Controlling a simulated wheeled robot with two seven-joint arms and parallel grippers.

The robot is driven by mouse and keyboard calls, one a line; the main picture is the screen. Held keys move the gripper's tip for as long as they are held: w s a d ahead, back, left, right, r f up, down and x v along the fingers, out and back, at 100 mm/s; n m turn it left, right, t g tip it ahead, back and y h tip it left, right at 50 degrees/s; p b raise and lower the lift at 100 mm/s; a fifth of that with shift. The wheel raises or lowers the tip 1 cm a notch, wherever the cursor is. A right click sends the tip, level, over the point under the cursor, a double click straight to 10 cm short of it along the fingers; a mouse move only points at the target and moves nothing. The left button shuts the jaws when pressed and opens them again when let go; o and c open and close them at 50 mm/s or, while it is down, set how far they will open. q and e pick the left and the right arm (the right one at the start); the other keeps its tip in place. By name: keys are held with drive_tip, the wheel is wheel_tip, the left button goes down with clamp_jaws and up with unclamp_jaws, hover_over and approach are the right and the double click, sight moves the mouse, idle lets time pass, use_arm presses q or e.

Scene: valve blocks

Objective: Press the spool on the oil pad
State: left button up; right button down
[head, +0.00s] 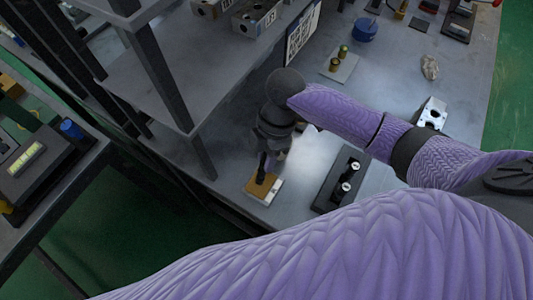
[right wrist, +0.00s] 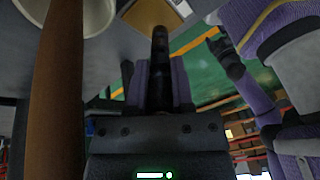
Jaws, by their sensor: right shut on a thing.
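The oil pad (head: 258,191) is a small tan square on a white base, flat on the grey bench near its left edge. It shows at the top of the right wrist view (right wrist: 143,14). My right gripper (head: 268,152) is shut on the spool (right wrist: 160,68), a slim dark rod, and points down over the pad. In the head view the spool's (head: 262,172) lower end overlaps the pad's tan face; I cannot tell whether it touches. The jaws partly hide the spool's upper part. My left gripper is not clearly in view.
A dark block with two silver fittings (head: 345,186) lies right of the pad. A white holed block (head: 432,113) stands farther right. A grey shelf (head: 160,75) with dark posts rises close on the left. A plate with two brass fittings (head: 339,65) lies behind.

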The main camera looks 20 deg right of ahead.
drive_tip(key=shift+f+b, duration=0.35)
drive_tip(key=shift+f, duration=0.25)
idle(0.5)
drive_tip(key=shift+s+f, duration=0.1)
idle(1.1)
wheel_tip(320, 180, up, 7)
drive_tip(key=p, duration=0.8)
drive_tip(key=shift+r, duration=0.2)
drive_tip(key=shift+f, duration=0.15)
